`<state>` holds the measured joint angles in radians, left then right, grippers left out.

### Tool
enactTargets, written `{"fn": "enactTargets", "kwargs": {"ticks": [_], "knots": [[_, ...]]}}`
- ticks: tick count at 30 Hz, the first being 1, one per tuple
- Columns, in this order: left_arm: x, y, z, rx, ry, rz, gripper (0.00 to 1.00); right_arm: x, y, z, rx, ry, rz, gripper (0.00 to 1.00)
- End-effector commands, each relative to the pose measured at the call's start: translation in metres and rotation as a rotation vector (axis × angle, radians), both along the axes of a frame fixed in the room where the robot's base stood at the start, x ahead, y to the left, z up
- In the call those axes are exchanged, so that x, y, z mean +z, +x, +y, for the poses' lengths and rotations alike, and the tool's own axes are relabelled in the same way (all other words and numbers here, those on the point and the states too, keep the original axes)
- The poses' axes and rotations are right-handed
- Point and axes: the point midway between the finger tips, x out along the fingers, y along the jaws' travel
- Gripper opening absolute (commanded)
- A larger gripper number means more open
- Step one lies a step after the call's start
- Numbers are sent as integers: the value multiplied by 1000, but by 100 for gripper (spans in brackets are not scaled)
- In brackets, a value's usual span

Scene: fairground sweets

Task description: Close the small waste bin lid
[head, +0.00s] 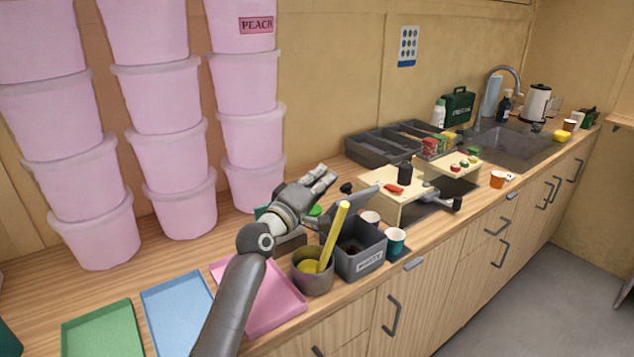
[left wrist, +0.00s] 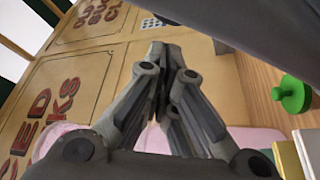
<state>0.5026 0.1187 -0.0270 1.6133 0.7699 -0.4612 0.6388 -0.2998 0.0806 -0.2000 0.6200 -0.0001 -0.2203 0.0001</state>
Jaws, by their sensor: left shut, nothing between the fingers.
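The small waste bin (head: 352,262) is a dark grey box with a pale label on its front, near the counter's front edge in the head view. Its grey lid (head: 362,201) stands raised at the back, so the dark inside shows. My left gripper (head: 328,178) is shut and empty, above and behind the bin near the raised lid; I cannot tell whether they touch. In the left wrist view its fingers (left wrist: 165,62) are together with nothing between them. A large dark grey surface fills the top right there, perhaps the lid. My right gripper is not in view.
A grey pot (head: 312,284) with a yellow stick (head: 335,232) stands left of the bin. A teal cup (head: 396,243) stands right of it. A pink tray (head: 275,308) lies to the left. Stacked pink tubs (head: 255,185) stand behind. A wooden stand (head: 392,208) is to the right.

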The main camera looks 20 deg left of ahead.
Motion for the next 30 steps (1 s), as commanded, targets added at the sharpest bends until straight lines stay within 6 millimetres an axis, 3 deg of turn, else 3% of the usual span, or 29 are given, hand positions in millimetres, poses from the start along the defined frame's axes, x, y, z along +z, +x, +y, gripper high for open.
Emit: {"fn": "enactTargets", "kwargs": {"ticks": [10,30], "knots": [[3,-9,-11,1,2,-1,0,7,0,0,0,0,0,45],[9,-8,-12,1,0,-2,0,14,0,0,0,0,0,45]]}}
